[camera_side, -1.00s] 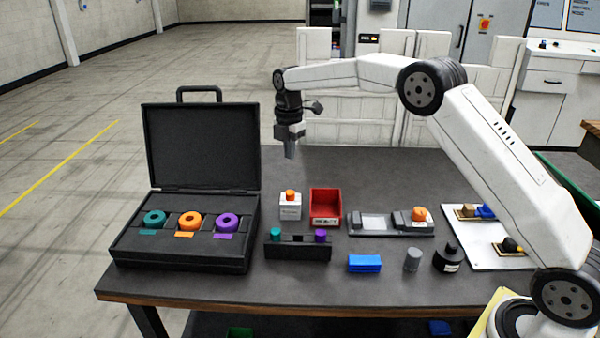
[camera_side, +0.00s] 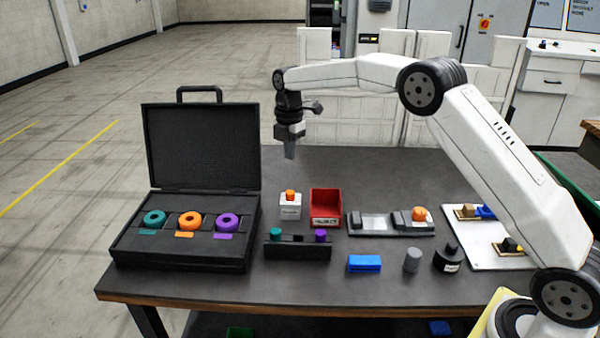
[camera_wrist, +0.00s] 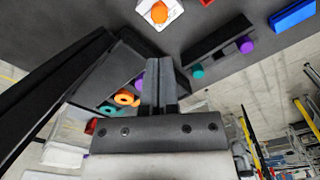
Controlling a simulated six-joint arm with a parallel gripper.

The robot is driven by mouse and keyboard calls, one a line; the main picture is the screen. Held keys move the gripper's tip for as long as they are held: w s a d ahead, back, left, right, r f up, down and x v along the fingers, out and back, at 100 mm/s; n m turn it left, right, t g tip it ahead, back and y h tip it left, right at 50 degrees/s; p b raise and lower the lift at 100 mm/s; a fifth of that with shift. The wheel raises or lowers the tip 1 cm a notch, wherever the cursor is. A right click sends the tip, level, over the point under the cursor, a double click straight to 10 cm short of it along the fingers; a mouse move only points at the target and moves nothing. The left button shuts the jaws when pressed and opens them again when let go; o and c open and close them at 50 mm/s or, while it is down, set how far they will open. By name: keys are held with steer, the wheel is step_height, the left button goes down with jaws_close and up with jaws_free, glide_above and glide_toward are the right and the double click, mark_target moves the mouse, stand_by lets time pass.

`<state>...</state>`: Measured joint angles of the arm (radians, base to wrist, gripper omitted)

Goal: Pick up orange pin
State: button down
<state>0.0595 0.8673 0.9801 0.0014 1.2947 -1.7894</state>
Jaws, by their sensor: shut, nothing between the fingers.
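An orange pin (camera_side: 290,195) stands upright in a small white block (camera_side: 290,210) on the table, right of the black case. In the wrist view the orange pin (camera_wrist: 160,12) shows at the top, above the fingertips. My gripper (camera_side: 290,152) hangs fingers down above the far part of the table, well above the white block and apart from it. My gripper also shows in the wrist view (camera_wrist: 160,62), its fingers together and empty.
The open black case (camera_side: 180,260) holds teal, orange and purple rings. A red bin (camera_side: 326,220) stands right of the white block. A black rack (camera_side: 298,252) with a teal and a purple pin stands in front. A grey fixture (camera_side: 392,231) and blue block (camera_side: 364,264) lie right.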

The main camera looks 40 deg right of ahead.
mark_target(290, 192)
steer(key=shift+c, duration=1.5)
jaws_free()
steer(key=shift+f, duration=0.1)
step_height(290, 192, down, 4)
steer(key=shift+s+a+r, duration=0.1)
steer(key=shift+s+a, duration=0.05)
steer(key=shift+f, duration=1.25)
steer(key=shift+w+f, duration=0.2)
steer(key=shift+f, duration=2.4)
